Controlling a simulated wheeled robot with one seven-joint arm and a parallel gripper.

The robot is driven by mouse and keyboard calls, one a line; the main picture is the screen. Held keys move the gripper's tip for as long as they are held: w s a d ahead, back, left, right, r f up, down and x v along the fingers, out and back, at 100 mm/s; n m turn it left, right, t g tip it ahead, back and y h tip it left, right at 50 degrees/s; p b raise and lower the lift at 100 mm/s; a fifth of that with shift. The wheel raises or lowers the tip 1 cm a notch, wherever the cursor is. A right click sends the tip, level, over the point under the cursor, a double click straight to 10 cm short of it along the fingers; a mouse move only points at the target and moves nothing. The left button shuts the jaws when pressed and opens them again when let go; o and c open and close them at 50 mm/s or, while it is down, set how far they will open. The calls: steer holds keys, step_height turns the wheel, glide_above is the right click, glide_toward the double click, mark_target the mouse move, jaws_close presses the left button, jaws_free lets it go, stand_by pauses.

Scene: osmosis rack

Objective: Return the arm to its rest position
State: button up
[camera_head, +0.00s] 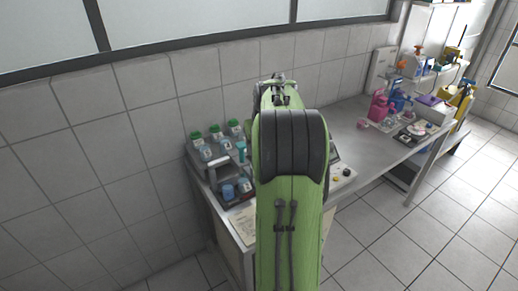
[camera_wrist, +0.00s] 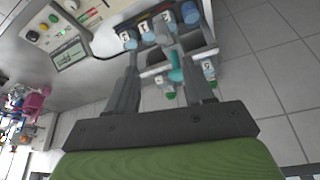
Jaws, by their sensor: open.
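My green arm with a black joint fills the middle of the head view, reaching over the table toward the wall. My gripper (camera_wrist: 158,58) shows in the wrist view with its two dark fingers apart. I see nothing held between them. Beyond the fingers is a grey rack (camera_wrist: 208,55) with blue-capped and green-capped bottles, and a teal object (camera_wrist: 176,67) stands by the right finger in the picture. In the head view the rack (camera_head: 207,176) is just left of my arm. My fingers cannot be made out there. Whether they touch the rack is unclear.
A device with a display (camera_wrist: 70,52) and coloured buttons lies left of the gripper in the wrist view. Pink bottles (camera_head: 379,107) and other supplies stand at the table's far right end. The tabletop (camera_head: 358,143) between is mostly clear. A tiled wall (camera_head: 100,150) is behind.

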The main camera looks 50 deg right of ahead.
stand_by(0.3)
steer(key=s+a+r+n, duration=0.1)
steer(key=s+a+r, duration=0.1)
steer(key=a, duration=0.6)
steer(key=s+a+r+n+t+y, duration=0.1)
steer(key=a+r, duration=0.2)
steer(key=a, duration=0.5)
steer(key=s+a+r+n, duration=0.2)
steer(key=a, duration=0.6)
steer(key=s+a+f+n+y, duration=0.1)
steer(key=s+a+f, duration=0.3)
steer(key=s+a, duration=0.6)
steer(key=s+n, duration=0.1)
steer(key=s, duration=0.2)
steer(key=shift+s+t, duration=0.2)
steer(key=shift+t, duration=0.2)
